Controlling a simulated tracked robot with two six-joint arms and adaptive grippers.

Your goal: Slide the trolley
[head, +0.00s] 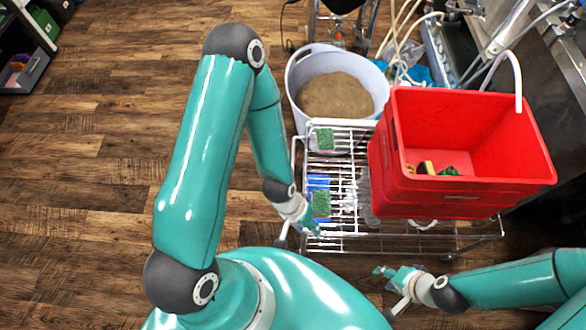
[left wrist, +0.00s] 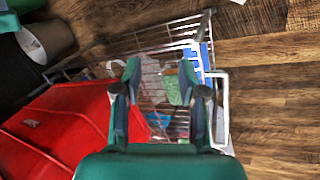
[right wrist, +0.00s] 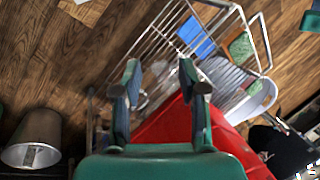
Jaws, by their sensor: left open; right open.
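The trolley (head: 345,243) is a silver wire-rack cart in front of me in the head view, carrying a red crate on its right part. The trolley also shows in the left wrist view (left wrist: 222,112) and in the right wrist view (right wrist: 160,35). My left gripper (head: 314,228) is open at the trolley's near left corner, by its frame; I cannot tell whether it touches. My right gripper (head: 384,272) is open and empty, apart from the trolley, in front of its near edge. Part of the rack is hidden under the crate.
The red crate (head: 440,205) holds small yellow and green items. Green sponges (head: 321,203) lie on the rack's left part. A pale tub (head: 300,72) of brown grain stands behind. Steel equipment and hoses (head: 510,35) line the right. Wooden floor (head: 90,190) is clear on the left.

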